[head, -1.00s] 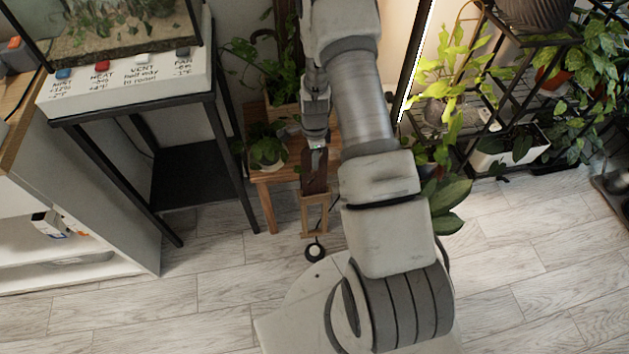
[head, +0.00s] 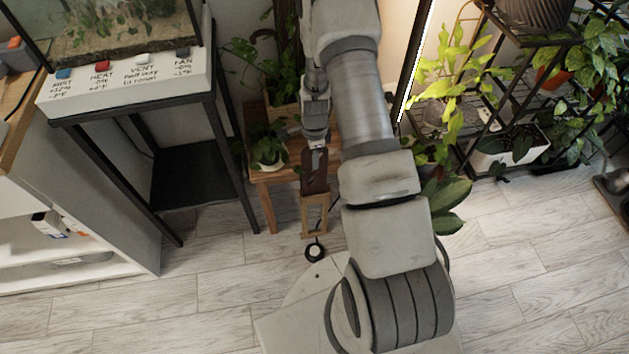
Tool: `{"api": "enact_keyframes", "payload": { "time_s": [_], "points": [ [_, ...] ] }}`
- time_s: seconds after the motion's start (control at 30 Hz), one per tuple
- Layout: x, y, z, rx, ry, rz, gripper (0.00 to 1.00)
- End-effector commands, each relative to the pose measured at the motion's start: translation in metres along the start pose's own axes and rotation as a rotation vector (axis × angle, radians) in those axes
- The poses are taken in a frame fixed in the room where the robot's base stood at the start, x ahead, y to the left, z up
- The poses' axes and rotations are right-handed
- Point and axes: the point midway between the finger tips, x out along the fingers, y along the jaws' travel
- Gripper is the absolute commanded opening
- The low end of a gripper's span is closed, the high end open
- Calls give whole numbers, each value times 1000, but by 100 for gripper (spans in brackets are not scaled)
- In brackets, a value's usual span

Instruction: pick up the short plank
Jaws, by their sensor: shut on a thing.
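The short plank (head: 314,171) is a dark brown, flat piece at the front of a small wooden plant table. My gripper (head: 316,146) reaches down from above and is shut on the plank's upper end. My arm covers the area just right of the plank. From this view I cannot tell whether the plank's lower end touches the table or hangs clear of it.
A potted plant (head: 268,150) stands on the wooden table (head: 263,177), left of the plank. A black metal stand (head: 225,140) with a terrarium is further left. Leafy plants and a black shelf (head: 487,110) fill the right. The floor (head: 530,270) at lower right is clear.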

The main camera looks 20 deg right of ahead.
Motion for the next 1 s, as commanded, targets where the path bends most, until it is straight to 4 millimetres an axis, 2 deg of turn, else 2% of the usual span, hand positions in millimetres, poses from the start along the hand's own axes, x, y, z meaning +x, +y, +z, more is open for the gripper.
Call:
{"api": "enact_keyframes", "payload": {
  "time_s": [0.4,0.57,0.77,1.0],
  "points": [
    [-1,0,0,0,0,-1,0],
    [-8,-1,0,0,0,-1,0],
    [-34,-1,0,0,0,-4,0],
    [-84,-1,0,-1,0,-3,0]
  ]
}}
